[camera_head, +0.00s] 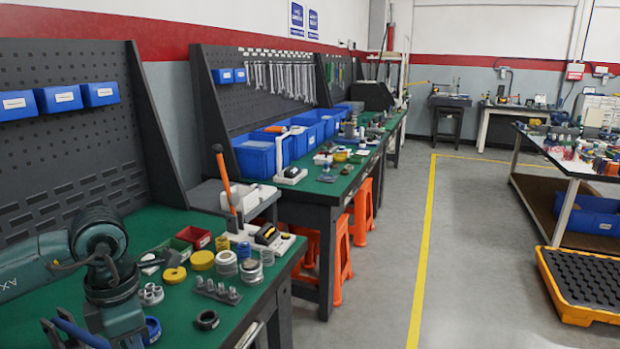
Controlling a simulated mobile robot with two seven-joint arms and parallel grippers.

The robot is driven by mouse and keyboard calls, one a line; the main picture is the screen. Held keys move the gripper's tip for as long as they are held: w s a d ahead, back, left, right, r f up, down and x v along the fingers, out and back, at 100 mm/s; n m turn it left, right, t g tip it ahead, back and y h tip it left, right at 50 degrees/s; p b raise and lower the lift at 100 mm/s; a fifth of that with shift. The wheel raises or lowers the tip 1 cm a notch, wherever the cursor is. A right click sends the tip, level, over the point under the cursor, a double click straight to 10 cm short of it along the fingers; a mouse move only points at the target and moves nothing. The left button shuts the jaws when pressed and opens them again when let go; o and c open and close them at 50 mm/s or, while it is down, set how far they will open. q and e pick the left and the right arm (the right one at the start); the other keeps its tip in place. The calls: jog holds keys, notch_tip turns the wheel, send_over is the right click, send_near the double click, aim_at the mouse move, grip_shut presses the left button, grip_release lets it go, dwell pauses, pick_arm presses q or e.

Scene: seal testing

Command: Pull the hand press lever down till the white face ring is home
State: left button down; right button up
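An orange-handled lever (226,180) stands up, leaning slightly left, near the far end of the green bench. It seems to rise from a small device with a pale base (278,247), which I take for the hand press. A white face ring in it is too small to make out. My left arm (110,280) comes in from the left, well in front of the lever and apart from it. My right gripper is not in view.
The green bench (185,312) holds yellow discs (202,260), stacked metal rings (226,264), a pegged metal block (217,291), a black ring (207,320) and a red bin (194,237) between my arm and the lever. A yellow-lined floor aisle (425,270) is clear to the right.

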pick_arm(q)
jog(key=shift+f, duration=0.1)
jog(key=shift+s+d+f+b, duration=0.1)
jog(key=shift+d+f+b, duration=0.05)
jog(key=shift+f+b, duration=0.9)
jog(key=shift+f, duration=0.35)
jog(key=shift+r, duration=0.15)
jog(key=shift+r+p, duration=2.65)
jog(key=shift+r, duration=1.85)
